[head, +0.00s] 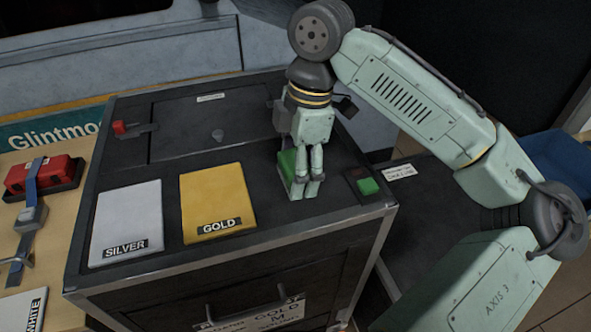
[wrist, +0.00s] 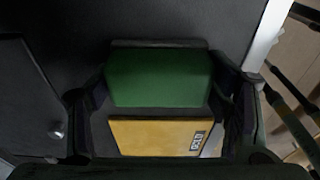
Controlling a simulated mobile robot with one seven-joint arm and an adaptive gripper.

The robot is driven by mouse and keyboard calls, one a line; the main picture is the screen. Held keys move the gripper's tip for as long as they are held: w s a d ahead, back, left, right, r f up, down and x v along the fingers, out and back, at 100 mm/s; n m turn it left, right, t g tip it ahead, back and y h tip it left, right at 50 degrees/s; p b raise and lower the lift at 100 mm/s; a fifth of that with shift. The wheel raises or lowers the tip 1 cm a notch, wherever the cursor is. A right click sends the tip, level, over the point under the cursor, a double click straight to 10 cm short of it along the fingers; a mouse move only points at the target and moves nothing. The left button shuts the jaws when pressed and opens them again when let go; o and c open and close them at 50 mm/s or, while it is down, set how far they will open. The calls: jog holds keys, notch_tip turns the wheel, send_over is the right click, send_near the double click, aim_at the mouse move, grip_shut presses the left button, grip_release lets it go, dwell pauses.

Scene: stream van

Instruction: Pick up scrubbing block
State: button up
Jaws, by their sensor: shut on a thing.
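The scrubbing block shows as a green block (head: 287,167) on or just above the dark cabinet top, partly hidden by my gripper (head: 307,190). In the wrist view the green block (wrist: 158,78) lies between my two fingers (wrist: 160,100), one at each side. My gripper points down and is shut on the block. I cannot tell whether the block touches the cabinet top.
The cabinet top (head: 150,172) holds a silver pad (head: 127,220), a gold pad (head: 212,195) and a green button (head: 368,186) to the right. A red-handled latch (head: 120,128) is at the back left. A red device (head: 45,177) lies on the wooden counter at left.

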jog(key=shift+c, duration=1)
jog(key=shift+r, duration=0.85)
jog(key=shift+s+d+r+b, duration=0.15)
jog(key=shift+r+b, duration=0.15)
jog(key=shift+r, duration=0.15)
jog(key=shift+s+d+r+b, duration=0.1)
jog(key=shift+r+b, duration=0.15)
jog(key=shift+r, duration=0.15)
jog(key=s+d+r+b, duration=0.1)
jog(key=s+d, duration=0.9)
jog(key=s, duration=0.1)
jog(key=shift+s+r+b, duration=0.3)
jog(key=shift+s+b, duration=0.05)
jog(key=shift+b, duration=0.05)
